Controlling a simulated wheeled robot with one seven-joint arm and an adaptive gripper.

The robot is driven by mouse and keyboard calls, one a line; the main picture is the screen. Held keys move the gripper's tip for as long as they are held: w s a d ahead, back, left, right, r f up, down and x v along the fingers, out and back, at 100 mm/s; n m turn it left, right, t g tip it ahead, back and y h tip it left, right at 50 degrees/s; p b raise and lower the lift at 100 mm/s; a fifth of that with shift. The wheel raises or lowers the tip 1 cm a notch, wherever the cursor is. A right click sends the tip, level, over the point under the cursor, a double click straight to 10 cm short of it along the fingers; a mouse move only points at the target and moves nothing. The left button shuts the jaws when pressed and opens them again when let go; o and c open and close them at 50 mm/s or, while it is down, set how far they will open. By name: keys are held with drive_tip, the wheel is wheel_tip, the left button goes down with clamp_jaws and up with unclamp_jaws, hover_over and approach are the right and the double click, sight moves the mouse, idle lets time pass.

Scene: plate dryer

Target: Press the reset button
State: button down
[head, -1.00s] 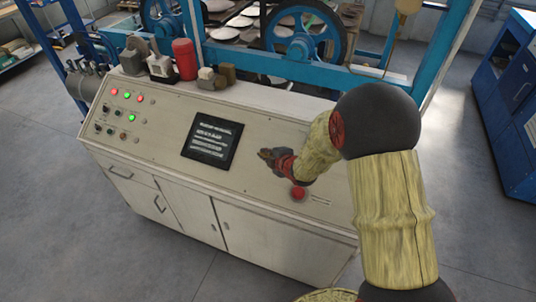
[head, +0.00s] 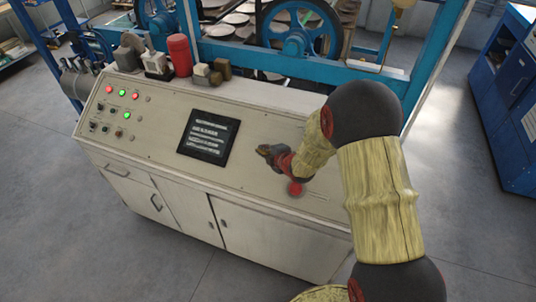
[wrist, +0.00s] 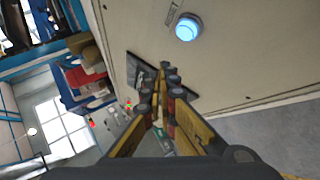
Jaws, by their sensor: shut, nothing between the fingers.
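A round blue-lit button (wrist: 188,27) with a pale rim sits on the console panel in the wrist view. I cannot make out any label on it, and I do not find it in the head view. My gripper (head: 264,151) is over the right half of the panel, right of the dark screen. In the wrist view its fingers (wrist: 168,72) are together and empty, with the blue button beyond and to the right of the tips, apart from them. A red button (head: 296,189) sits on the panel just below my wrist in the head view.
The beige console (head: 250,235) carries a dark text screen (head: 207,136) and several small lights and knobs at left. A red cylinder (head: 179,55) and small blocks stand along its back edge. A blue machine frame (head: 290,65) rises behind. Open floor lies to the right.

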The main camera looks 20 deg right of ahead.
drive_tip(key=shift+w+d+f+b, duration=0.2)
drive_tip(key=shift+w+f+b, duration=0.1)
drive_tip(key=shift+f+b, duration=0.25)
drive_tip(key=shift+w+d+f+b, duration=0.25)
drive_tip(key=shift+f+b, duration=0.05)
drive_tip(key=shift+f, duration=0.4)
drive_tip(key=shift+w+d+f+b, duration=0.2)
drive_tip(key=shift+w+f+b, duration=0.1)
drive_tip(key=shift+f+b, duration=0.25)
drive_tip(key=shift+w+d+f+b, duration=0.15)
drive_tip(key=shift+w+f+b, duration=0.05)
drive_tip(key=shift+f+b, duration=0.25)
drive_tip(key=shift+w+d+f+b, duration=0.15)
drive_tip(key=shift+f+b, duration=0.2)
drive_tip(key=shift+b, duration=0.15)
idle(0.8)
idle(0.4)
drive_tip(key=shift+s+a+r, duration=0.15)
drive_tip(key=shift+s+r, duration=0.05)
drive_tip(key=shift+r, duration=0.2)
drive_tip(key=shift+s+a+r, duration=0.15)
drive_tip(key=shift+r, duration=0.2)
